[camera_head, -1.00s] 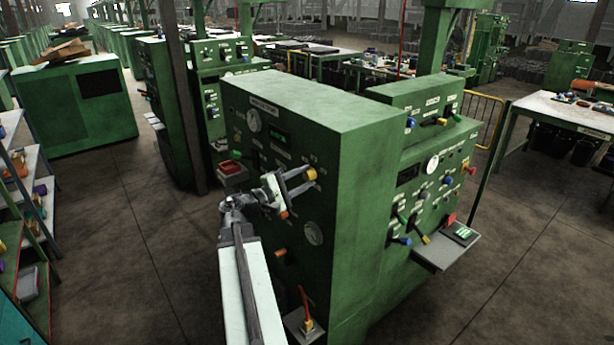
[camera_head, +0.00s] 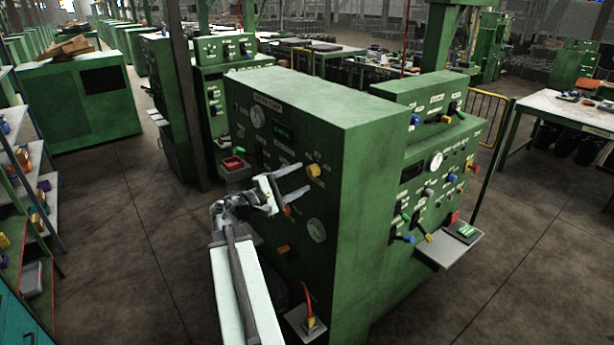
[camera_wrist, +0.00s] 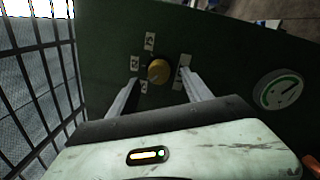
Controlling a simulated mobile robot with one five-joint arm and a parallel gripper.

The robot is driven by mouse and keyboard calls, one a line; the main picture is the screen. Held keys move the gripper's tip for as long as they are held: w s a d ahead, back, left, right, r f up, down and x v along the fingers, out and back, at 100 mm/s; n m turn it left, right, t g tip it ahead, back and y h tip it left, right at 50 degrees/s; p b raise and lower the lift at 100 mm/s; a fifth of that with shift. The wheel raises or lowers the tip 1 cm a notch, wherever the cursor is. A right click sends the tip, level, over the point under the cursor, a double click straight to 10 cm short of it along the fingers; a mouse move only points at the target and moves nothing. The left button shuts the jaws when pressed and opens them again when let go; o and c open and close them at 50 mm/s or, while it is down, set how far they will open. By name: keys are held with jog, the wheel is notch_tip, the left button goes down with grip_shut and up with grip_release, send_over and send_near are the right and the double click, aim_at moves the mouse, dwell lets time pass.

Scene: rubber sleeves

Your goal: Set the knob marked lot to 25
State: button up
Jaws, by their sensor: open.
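A yellow knob (camera_head: 315,170) is on the front face of the green cabinet (camera_head: 349,152), near its right edge. In the wrist view the yellow knob (camera_wrist: 158,71) has small white labels around it, too small to read, so I cannot tell if it is the one marked lot. My gripper (camera_head: 306,179) is open and empty. In the wrist view its two fingers (camera_wrist: 160,80) point at the panel, one to each side of the knob. In the head view the knob shows just past the upper fingertip, and no contact is visible.
Orange knobs (camera_head: 282,248) and a round gauge (camera_head: 316,230) are lower on the same face. A red button box (camera_head: 233,163) sticks out at its left. A small shelf with an orange cable (camera_head: 308,306) juts out below.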

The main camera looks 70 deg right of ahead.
jog(key=v, duration=0.4)
jog(key=shift+a, duration=0.1)
